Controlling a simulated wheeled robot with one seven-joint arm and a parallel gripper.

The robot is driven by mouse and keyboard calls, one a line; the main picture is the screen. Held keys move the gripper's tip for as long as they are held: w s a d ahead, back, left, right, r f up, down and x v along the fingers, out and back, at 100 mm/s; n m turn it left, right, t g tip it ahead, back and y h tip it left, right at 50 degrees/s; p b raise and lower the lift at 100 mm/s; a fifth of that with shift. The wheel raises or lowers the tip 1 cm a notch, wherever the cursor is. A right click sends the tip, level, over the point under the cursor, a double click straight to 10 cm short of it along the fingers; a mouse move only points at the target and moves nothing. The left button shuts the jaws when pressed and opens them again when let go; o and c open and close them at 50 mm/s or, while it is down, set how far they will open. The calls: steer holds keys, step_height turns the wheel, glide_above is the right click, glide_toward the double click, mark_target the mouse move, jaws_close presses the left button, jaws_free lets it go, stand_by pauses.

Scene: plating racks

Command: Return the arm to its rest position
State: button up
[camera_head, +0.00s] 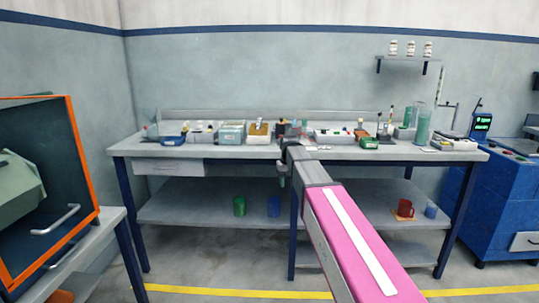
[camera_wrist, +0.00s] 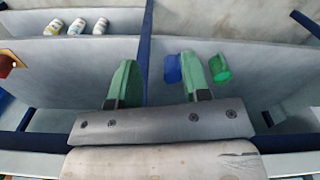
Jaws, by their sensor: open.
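My arm (camera_head: 350,240), pink with a white stripe, reaches forward to the front edge of the workbench (camera_head: 390,154). My gripper (camera_head: 284,178) hangs at that edge, small and partly hidden by the arm's end. In the wrist view my gripper (camera_wrist: 158,84) shows two green fingers spread wide apart with nothing between them. A blue cup (camera_wrist: 173,69) and a green cup (camera_wrist: 219,68) appear beyond the right finger, apart from it.
The bench top holds several trays and small tools. On its lower shelf (camera_head: 180,211) stand a green cup (camera_head: 239,206), a blue cup (camera_head: 273,206) and a red mug (camera_head: 404,208). An orange-framed cabinet (camera_head: 85,160) stands left and a blue machine (camera_head: 505,195) right.

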steer(key=s+d+f+m, duration=0.1)
steer(key=s+d+f, duration=0.4)
steer(key=s+f, duration=0.6)
steer(key=s+d+f+m, duration=0.1)
steer(key=s+d+f, duration=0.5)
steer(key=s+f, duration=0.6)
steer(key=shift+s, duration=1.15)
